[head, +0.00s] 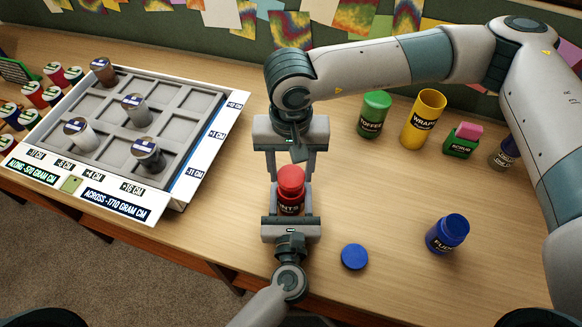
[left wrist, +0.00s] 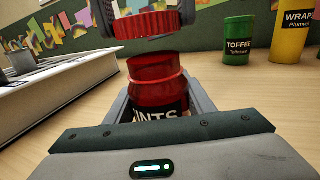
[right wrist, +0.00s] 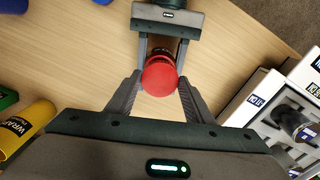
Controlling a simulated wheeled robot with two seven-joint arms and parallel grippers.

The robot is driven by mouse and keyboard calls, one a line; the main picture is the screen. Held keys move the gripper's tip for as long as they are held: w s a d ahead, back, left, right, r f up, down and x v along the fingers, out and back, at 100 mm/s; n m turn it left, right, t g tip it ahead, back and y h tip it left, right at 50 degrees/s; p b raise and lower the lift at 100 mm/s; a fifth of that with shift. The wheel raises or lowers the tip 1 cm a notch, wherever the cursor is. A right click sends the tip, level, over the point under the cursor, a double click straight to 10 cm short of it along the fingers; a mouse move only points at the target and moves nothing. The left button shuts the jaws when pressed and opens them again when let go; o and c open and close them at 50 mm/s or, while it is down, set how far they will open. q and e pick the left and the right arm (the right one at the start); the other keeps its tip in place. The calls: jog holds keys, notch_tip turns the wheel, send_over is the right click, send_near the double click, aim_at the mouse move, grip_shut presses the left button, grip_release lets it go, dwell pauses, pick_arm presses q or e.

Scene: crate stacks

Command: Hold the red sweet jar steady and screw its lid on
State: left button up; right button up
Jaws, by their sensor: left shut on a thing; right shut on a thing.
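The red sweet jar (head: 291,208) stands upright on the table, its black label partly hidden. In the left wrist view its red neck (left wrist: 156,75) is bare. My left gripper (head: 290,213) comes in from the front and is shut on the jar's body. My right gripper (head: 291,180) is shut on the red lid (head: 291,172). The lid also shows in the left wrist view (left wrist: 150,24), level above the jar with a gap between them and slightly left of the neck. In the right wrist view the lid (right wrist: 160,75) covers most of the jar.
A green toffee jar (head: 374,115), a yellow jar (head: 423,120) and a green block (head: 461,140) stand at back right.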

aim_at(291, 195)
jog(key=shift+f, duration=0.15)
jog(key=shift+f, duration=0.75)
jog(key=shift+f, duration=0.55)
dwell(0.5)
